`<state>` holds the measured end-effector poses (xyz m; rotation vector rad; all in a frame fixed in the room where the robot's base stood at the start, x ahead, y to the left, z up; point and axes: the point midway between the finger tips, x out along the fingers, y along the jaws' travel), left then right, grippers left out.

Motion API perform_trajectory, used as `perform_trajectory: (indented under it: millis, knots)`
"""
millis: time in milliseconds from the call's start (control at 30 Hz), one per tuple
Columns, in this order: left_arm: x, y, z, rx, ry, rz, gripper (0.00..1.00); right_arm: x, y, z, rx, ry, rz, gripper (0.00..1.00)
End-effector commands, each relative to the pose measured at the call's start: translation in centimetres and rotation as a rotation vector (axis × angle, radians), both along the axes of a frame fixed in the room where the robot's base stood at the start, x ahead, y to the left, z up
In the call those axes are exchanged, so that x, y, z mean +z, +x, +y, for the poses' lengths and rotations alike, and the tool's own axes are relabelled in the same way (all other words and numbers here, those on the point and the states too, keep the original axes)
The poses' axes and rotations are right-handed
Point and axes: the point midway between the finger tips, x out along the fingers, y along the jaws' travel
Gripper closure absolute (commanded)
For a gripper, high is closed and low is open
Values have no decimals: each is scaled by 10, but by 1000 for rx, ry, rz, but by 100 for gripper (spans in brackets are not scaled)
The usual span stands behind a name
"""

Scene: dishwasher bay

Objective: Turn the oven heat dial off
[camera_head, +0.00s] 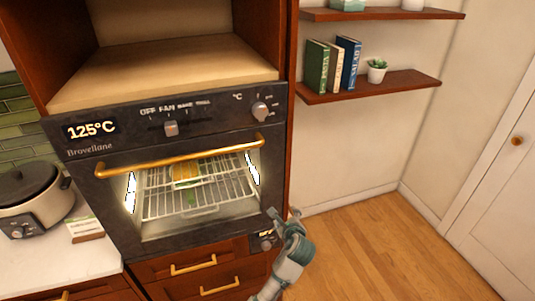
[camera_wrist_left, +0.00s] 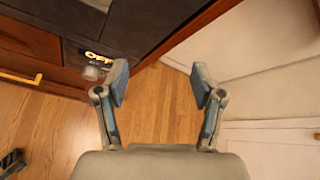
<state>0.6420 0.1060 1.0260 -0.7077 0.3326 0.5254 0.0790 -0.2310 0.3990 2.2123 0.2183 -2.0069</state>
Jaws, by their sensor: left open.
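The oven (camera_head: 90,170) has a lit display reading 125°C. A round dial (camera_head: 260,110) under a °C mark sits at the panel's upper right. A slider knob (camera_head: 171,128) stands below the labels OFF, FAN and others. A lower dial (camera_head: 266,244) sits beside a small display reading OFF, under the oven door; it also shows in the left wrist view (camera_wrist_left: 91,73). My left gripper (camera_head: 284,213) is open and empty, just right of the oven's lower right corner, near the lower dial and apart from it. Its fingers (camera_wrist_left: 159,84) frame the floor and cabinet edge.
The oven door with its gold handle (camera_head: 180,156) is closed; a rack shows inside. A cooker (camera_head: 30,200) stands on the counter at left. Shelves (camera_head: 370,86) with books and a plant hang at right. The wooden floor (camera_head: 390,250) at right is clear.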

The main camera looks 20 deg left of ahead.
Motion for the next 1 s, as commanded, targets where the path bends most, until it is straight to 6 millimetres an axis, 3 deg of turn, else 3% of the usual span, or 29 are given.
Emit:
perform_trajectory:
  millis: [33, 100, 200, 300, 333, 433, 567, 767, 1000]
  knots:
    - [75, 0, -7, -25, 117, -54, 32, 0, -5, -2, 1, -1, 4, 60]
    - [160, -13, -12, -35, 295, -92, 32, -1, -12, -4, 2, 0, 6, 60]
    - [258, -46, -16, -20, 502, -120, 32, -3, -21, -7, 3, -1, 11, 60]
    - [323, -81, -20, 7, 643, -123, 32, -4, -28, -9, 4, 1, 14, 60]
    - [336, -90, -21, 14, 674, -121, 32, -5, -29, -9, 3, 2, 15, 60]
    - [364, -111, -23, 30, 743, -113, 32, -6, -32, -11, 4, 2, 17, 60]
    - [374, -114, -20, 39, 774, -103, 32, -7, -35, -12, 5, 3, 17, 60]
    - [374, -84, 1, 40, 776, -99, 32, -6, -43, -15, 7, 2, 23, 60]
    - [374, -35, 36, 39, 774, -100, 32, -3, -55, -18, 8, -1, 31, 60]
